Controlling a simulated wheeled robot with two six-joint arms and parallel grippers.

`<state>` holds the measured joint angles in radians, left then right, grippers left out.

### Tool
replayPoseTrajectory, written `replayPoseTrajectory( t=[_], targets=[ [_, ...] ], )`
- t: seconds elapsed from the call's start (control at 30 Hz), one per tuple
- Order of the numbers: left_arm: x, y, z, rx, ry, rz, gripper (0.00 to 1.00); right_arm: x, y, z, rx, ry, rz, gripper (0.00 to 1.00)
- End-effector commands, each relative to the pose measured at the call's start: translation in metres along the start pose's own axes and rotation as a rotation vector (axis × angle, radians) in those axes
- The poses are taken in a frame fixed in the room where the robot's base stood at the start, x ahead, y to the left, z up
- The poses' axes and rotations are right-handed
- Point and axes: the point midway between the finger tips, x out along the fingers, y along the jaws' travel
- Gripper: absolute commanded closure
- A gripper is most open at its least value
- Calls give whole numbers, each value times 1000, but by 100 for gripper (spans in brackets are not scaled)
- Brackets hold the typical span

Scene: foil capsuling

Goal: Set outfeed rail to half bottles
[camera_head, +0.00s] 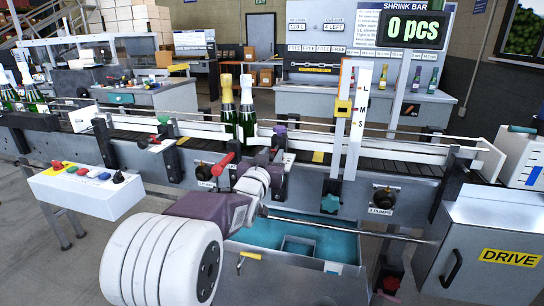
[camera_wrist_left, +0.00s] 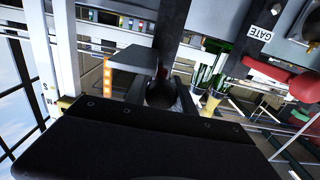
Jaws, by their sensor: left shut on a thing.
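The outfeed rail (camera_head: 405,141) is a long white bar along the conveyor on the right. An upright white scale plate (camera_head: 361,120) lettered L, M, S stands by it, with a yellow pointer (camera_head: 343,108) about level with M. A teal knob (camera_head: 330,203) sits below the scale. My left gripper (camera_head: 277,160) is at the machine front, left of the scale, below two green bottles with foil tops (camera_head: 238,110). It is shut on a dark knob, which shows between the fingers in the left wrist view (camera_wrist_left: 161,92); the knob is mostly hidden in the head view. My right gripper is out of view.
A button panel (camera_head: 85,185) stands at the left. A DRIVE cabinet (camera_head: 490,250) stands at the right, with a black knob (camera_head: 383,198) left of it. A teal tray (camera_head: 262,235) lies below. A red handle (camera_head: 222,163) is close beside my left gripper.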

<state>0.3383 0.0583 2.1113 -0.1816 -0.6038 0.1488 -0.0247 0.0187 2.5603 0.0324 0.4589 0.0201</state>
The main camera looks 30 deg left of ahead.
Motion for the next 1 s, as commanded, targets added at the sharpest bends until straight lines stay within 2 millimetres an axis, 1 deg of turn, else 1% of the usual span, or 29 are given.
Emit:
replayPoseTrajectory(
  t=[0.03, 0.1, 0.37, 0.47, 0.57, 0.8, 0.9, 1.0],
  targets=[
    [0, 0, -1, 0, 1, 0, 67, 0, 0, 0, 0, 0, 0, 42],
    [0, 0, -1, 0, 2, 0, 50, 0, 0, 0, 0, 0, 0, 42],
    [0, 0, -1, -1, 2, 0, 50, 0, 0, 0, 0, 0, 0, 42],
    [-4, 0, -2, -1, 3, -1, 50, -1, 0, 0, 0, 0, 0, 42],
    [-17, 0, -2, -1, 3, -1, 50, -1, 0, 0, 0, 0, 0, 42],
    [-64, 0, -3, 0, 5, -1, 50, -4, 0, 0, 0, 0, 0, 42],
    [-79, -1, -3, -1, 4, -2, 50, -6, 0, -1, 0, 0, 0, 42],
    [-88, 0, -2, -1, 4, -1, 50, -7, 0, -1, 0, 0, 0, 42]
  ],
)
